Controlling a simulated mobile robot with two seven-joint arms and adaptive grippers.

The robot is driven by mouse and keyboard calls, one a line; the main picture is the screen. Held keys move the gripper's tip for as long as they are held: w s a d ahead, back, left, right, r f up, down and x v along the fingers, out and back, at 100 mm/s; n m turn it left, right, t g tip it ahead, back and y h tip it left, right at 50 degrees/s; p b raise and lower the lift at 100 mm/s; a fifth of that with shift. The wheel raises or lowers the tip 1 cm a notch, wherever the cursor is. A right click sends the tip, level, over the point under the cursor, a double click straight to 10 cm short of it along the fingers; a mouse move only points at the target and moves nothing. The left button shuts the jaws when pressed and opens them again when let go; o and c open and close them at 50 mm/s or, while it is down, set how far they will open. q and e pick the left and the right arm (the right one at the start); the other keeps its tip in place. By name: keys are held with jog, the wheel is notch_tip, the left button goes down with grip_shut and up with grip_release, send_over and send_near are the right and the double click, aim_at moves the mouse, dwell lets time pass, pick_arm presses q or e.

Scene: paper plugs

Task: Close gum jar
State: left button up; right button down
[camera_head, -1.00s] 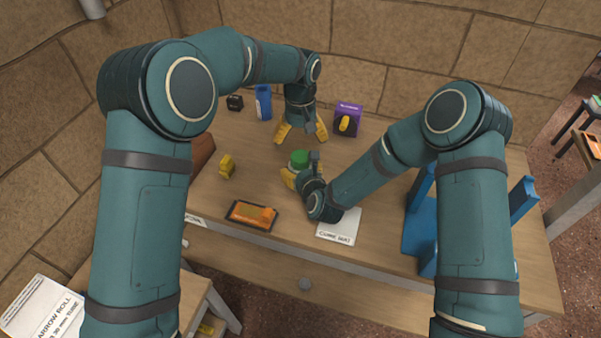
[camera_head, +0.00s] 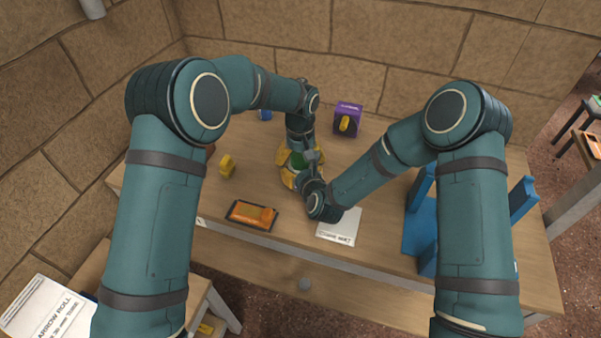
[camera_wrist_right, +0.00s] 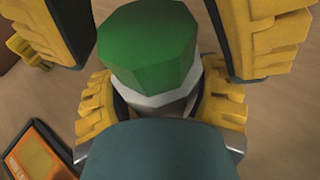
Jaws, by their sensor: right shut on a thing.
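The gum jar shows in the right wrist view as a pale jar body (camera_wrist_right: 178,98) under a faceted green lid (camera_wrist_right: 147,45). The lid sits on top of the body; I cannot tell whether it is tight. My right gripper (camera_wrist_right: 160,112) is shut on the jar body, its yellow fingers on either side. My left gripper (camera_wrist_right: 158,62) is open, its yellow fingers apart on both sides of the lid without visible contact. In the head view the green lid (camera_head: 298,160) is partly hidden by my arms and the jar body is mostly hidden.
A yellow piece (camera_head: 227,168) stands to the left. A purple box (camera_head: 347,113) is at the back, a blue stand (camera_head: 418,230) at the right. The table between them is mostly clear.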

pick_arm(q)
jog(key=c, duration=1.3)
jog(key=shift+m, duration=1.6)
jog(key=o, duration=1.3)
jog(key=shift+c, duration=0.2)
jog(key=shift+r, duration=2.25)
